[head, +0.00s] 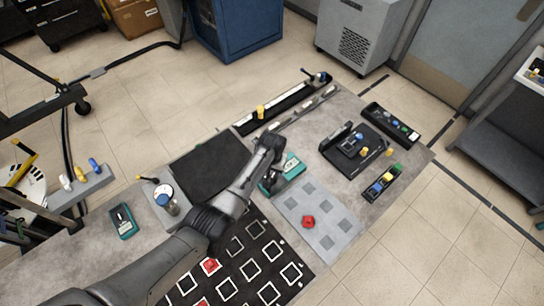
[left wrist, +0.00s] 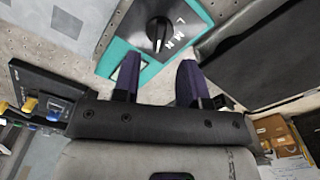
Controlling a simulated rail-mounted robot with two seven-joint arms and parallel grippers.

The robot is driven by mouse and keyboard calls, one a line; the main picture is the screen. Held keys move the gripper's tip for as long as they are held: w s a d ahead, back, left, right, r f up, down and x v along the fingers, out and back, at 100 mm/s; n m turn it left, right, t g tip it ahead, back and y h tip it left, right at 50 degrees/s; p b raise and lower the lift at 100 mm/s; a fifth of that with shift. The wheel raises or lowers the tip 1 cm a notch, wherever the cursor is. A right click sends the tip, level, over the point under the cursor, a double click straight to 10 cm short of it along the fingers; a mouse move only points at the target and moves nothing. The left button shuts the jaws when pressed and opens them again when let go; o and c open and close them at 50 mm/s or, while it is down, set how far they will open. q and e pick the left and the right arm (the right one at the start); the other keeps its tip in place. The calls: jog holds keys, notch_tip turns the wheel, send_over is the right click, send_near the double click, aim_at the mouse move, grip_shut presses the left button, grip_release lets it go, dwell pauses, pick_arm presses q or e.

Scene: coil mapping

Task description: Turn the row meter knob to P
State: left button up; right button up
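The row meter is a teal box (head: 293,167) with a grey face, partly hidden by my left gripper in the head view. In the left wrist view, the meter (left wrist: 118,50) shows a black knob (left wrist: 157,30) with a white mark at its end nearest my gripper. Letters L, M and N are readable beside the knob; I cannot make out a P. My left gripper (head: 268,182) is over the meter. Its two dark fingers (left wrist: 157,82) are apart with nothing between them, and the knob lies beyond the fingertips in the picture. My right gripper is not in view.
A black mat (head: 210,165) lies left of the meter. A grey board (head: 325,232) with a red piece (head: 308,221) and a black grid mat (head: 245,265) lie in front. A second teal meter (head: 123,221) is at the left. A black tray (head: 372,150) stands to the right.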

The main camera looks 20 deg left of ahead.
pick_arm(q)
notch_tip(320, 180, up, 8)
jog(key=shift+f+p, duration=0.2)
jog(key=shift+p, duration=0.25)
dwell(0.4)
notch_tip(320, 180, up, 22)
jog(key=m+t, duration=0.1)
jog(key=t, duration=0.7)
send_over(272, 178)
jog(key=w, duration=0.3)
jog(key=s+a+f+t, duration=0.1)
jog(key=s, duration=0.8)
jog(key=s+a+f+t, duration=0.1)
jog(key=s+a, duration=0.1)
jog(key=s, duration=0.7)
jog(key=s+f+m+g, duration=0.1)
jog(key=s+f+g, duration=0.2)
jog(key=s+f, duration=0.75)
jog(key=s+f+g, duration=0.3)
jog(key=s+f, duration=0.4)
jog(key=s, duration=0.7)
notch_tip(272, 178, up, 13)
jog(key=p, duration=1.3)
jog(key=shift+a, duration=0.35)
jog(key=shift+r, duration=0.1)
